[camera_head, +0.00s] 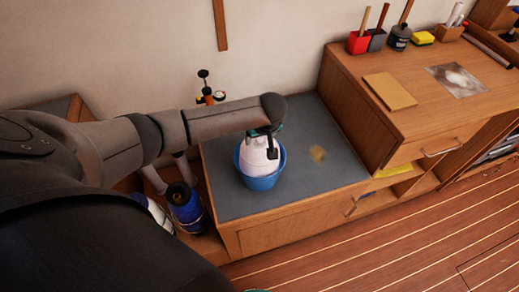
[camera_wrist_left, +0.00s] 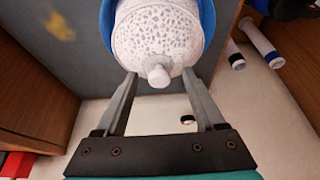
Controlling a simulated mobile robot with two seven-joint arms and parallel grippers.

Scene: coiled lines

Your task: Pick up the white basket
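The white basket (camera_head: 258,158) is a rounded, perforated shape sitting in a blue bucket (camera_head: 262,182) on a low cabinet's grey top. In the left wrist view the basket (camera_wrist_left: 158,32) shows its lacy holes and a small knob at its end, with the bucket's blue rim (camera_wrist_left: 208,18) around it. My left gripper (camera_head: 268,146) is over the basket, partly hiding it. In the left wrist view the gripper's fingers (camera_wrist_left: 160,74) are spread, one on each side of the knob end. I cannot tell whether they touch the basket.
The grey top (camera_head: 320,182) is clear right of the bucket, apart from a yellowish stain (camera_head: 318,154). A higher wooden cabinet (camera_head: 345,115) with tools stands to the right. Blue spools (camera_head: 185,205) are left of the low cabinet. A wall is behind.

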